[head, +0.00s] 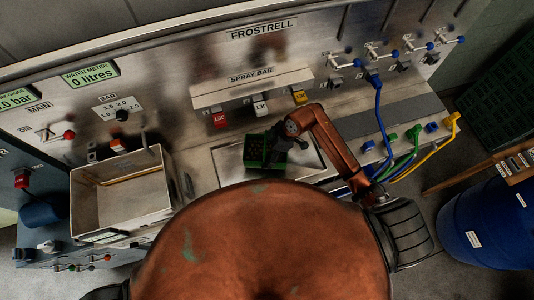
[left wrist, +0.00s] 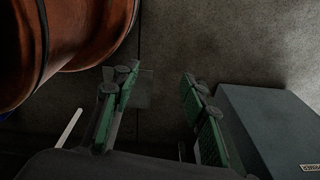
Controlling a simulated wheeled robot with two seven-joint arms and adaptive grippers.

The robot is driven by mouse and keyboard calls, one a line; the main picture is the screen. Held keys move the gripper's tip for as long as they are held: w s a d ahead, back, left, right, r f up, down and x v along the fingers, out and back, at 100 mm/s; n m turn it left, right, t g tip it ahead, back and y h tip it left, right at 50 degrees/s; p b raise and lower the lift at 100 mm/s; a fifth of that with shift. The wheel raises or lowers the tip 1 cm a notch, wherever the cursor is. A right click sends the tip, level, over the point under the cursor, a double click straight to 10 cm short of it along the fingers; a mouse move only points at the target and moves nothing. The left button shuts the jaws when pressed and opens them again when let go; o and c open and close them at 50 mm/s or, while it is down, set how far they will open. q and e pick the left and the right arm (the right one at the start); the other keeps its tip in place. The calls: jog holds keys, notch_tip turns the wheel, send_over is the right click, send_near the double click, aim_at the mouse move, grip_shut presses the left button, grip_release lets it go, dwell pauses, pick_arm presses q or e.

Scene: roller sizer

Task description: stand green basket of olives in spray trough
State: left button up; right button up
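The green basket (head: 256,150) with dark contents is below the spray bar, over the shallow pale spray trough (head: 229,168). I cannot tell whether it rests on the trough floor. My right gripper (head: 277,151) is at the basket's right side, reaching in from the right. Its dark fingers overlap the basket, and their grip is too small and dark to make out. My left gripper (left wrist: 157,76) shows in the left wrist view, open and empty, with green finger pads, above grey floor. It is far from the basket.
A deep metal bin (head: 122,216) stands left of the trough. Red, white and yellow tags (head: 260,108) hang below the spray bar. Blue, green and yellow hoses (head: 380,125) run at the right. A blue drum (head: 490,225) stands far right. A grey box (left wrist: 265,125) is beside my left gripper.

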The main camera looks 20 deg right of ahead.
aim_at(268, 154)
notch_tip(268, 154, down, 3)
jog(key=shift+s+r+p, duration=0.1)
jog(key=shift+p, duration=0.35)
jog(key=o, duration=1.4)
jog(key=shift+f, duration=0.2)
jog(key=shift+c, duration=0.2)
jog(key=o, duration=0.3)
pick_arm(q)
jog(key=shift+s+r, duration=0.2)
jog(key=shift+r, duration=0.2)
jog(key=shift+s, duration=0.1)
pick_arm(e)
jog(key=shift+d+r, duration=0.1)
jog(key=shift+d+r, duration=0.1)
jog(key=shift+r, duration=0.2)
pick_arm(q)
jog(key=shift+s+f+b, duration=0.3)
jog(key=shift+f+b, duration=0.4)
jog(key=shift+b, duration=0.05)
pick_arm(e)
jog(key=v, duration=1.1)
jog(key=shift+r, duration=0.15)
